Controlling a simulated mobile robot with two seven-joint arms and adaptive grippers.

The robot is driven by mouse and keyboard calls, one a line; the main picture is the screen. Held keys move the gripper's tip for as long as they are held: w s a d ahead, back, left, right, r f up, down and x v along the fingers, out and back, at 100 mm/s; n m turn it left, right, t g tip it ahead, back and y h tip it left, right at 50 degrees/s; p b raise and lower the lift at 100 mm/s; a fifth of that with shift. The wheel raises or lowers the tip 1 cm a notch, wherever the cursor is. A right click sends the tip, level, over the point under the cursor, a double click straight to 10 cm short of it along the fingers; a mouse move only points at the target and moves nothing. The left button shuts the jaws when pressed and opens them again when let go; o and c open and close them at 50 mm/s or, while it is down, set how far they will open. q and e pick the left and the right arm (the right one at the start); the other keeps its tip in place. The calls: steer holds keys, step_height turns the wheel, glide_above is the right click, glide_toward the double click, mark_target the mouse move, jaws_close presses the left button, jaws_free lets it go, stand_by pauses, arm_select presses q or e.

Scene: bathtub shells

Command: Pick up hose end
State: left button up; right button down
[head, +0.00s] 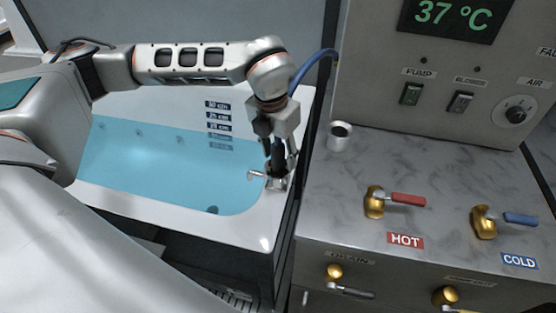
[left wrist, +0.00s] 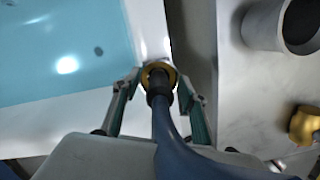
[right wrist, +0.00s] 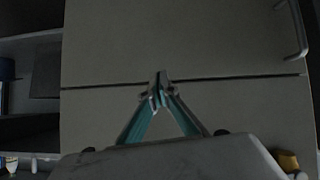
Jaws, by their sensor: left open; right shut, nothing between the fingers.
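A blue hose (head: 312,66) curves from the control panel down behind my left wrist. In the left wrist view the hose (left wrist: 170,140) runs up to a dark end piece (left wrist: 159,84) with a gold ring (left wrist: 158,68), at the tub's rim. My left gripper (head: 279,172) is over the right corner of the tub; in its wrist view its open fingers (left wrist: 160,88) stand on either side of the hose end. Whether they touch it I cannot tell. My right gripper (right wrist: 158,88) is shut and empty, in front of a plain cabinet front.
The bathtub (head: 256,228) holds blue water. Right of it is a grey counter (head: 335,205) with a metal cup (head: 339,137), a red HOT lever (head: 407,199) and a blue COLD lever (head: 519,219). A drain valve (head: 335,272) is below. The panel reads 37 °C.

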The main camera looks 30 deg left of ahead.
arm_select(q)
steer(key=shift+w+f, duration=0.15)
steer(key=shift+f, duration=0.45)
steer(key=shift+r, duration=0.1)
jaws_close()
